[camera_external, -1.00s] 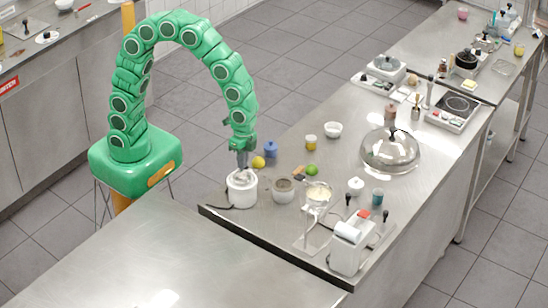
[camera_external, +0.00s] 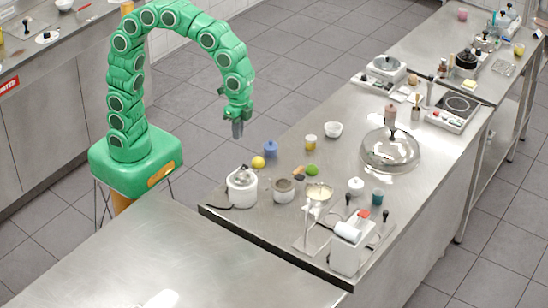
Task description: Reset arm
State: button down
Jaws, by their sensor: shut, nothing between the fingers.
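My green arm arches up from its base, and my gripper (camera_external: 237,130) points down, shut and empty. It hangs in the air above and behind a white pot-like appliance (camera_external: 242,191) at the near left corner of the steel counter. The appliance has a grey lid or top on it and a dark cord at its side. My gripper is clear of everything on the counter.
On the counter (camera_external: 300,235) near the appliance are a yellow lemon (camera_external: 258,162), a blue jar (camera_external: 270,149), a grey pot (camera_external: 283,190), a green lime (camera_external: 312,170) and a white machine (camera_external: 350,245). A domed lid (camera_external: 390,150) stands farther right. Open floor lies behind my gripper.

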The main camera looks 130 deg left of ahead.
jog(key=shift+r, duration=0.2)
jog(key=s+d+r+t+h, duration=0.1)
jog(key=d+r+t, duration=0.2)
jog(key=d+r, duration=0.5)
jog(key=s+f+g+y, duration=0.1)
jog(key=s+f, duration=0.3)
jog(key=s, duration=1)
jog(key=s+d+f+g+y, duration=0.1)
jog(key=s+f+g, duration=0.2)
jog(key=s, duration=1.1)
notch_tip(320, 180, down, 2)
jog(key=shift+s+d+f+g, duration=0.15)
jog(key=shift+s+d+g, duration=0.15)
jog(key=shift+g, duration=0.1)
